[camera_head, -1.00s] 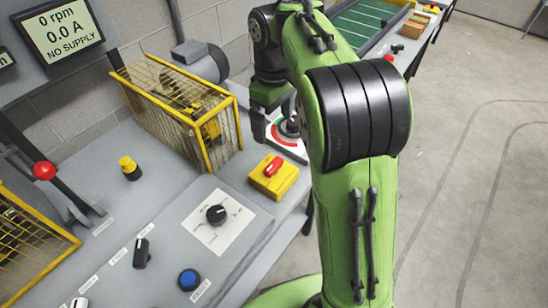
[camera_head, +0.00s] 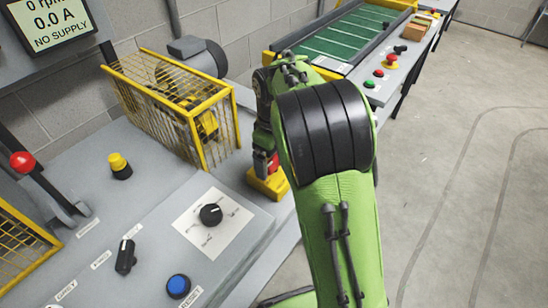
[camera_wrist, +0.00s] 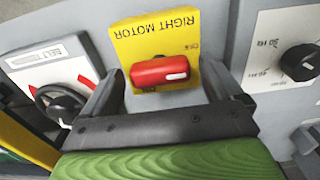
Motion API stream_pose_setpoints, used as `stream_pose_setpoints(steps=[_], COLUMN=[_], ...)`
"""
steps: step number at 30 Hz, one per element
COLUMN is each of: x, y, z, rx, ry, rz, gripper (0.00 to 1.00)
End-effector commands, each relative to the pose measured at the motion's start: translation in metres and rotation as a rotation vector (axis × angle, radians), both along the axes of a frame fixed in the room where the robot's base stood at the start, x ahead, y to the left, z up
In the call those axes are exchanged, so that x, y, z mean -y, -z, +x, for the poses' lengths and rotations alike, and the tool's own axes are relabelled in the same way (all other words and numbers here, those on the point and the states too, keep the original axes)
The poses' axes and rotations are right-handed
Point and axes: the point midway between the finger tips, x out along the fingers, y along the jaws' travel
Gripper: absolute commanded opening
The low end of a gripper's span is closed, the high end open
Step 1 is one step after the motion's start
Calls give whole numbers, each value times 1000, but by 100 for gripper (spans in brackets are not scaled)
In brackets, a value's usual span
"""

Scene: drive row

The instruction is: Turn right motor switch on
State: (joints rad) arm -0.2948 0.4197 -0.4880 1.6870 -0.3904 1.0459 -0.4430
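The right motor switch is a red rotary handle (camera_wrist: 160,71) on a yellow plate (camera_wrist: 140,45) marked RIGHT MOTOR, upside down in the wrist view. The handle lies crosswise there, with a white mark at its right end. Small lettering by the handle is too small to read surely. My gripper (camera_wrist: 158,92) is open, with one finger at each side of the handle; contact cannot be told. In the head view my gripper (camera_head: 264,150) is over the yellow switch box (camera_head: 266,186), and my arm hides part of it. A display (camera_head: 50,22) reads 0 rpm, 0.0 A, NO SUPPLY.
A dial marked BELT (camera_wrist: 60,102) is left in the wrist view; a black knob (camera_wrist: 300,62) is right. In the head view a yellow cage (camera_head: 165,110) stands behind the switch. A black knob (camera_head: 210,214) and blue button (camera_head: 178,286) are in front.

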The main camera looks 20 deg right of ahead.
Motion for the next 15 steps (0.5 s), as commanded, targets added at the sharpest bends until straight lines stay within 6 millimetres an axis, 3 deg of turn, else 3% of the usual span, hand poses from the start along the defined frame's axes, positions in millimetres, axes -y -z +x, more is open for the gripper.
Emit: stream_pose_setpoints(steps=[1, 10, 15], x=[0, 0, 0], y=[0, 0, -1], z=[0, 0, 0], rx=[0, 0, 0], ry=[0, 0, 9], rz=[0, 0, 0], gripper=[85, 40, 40])
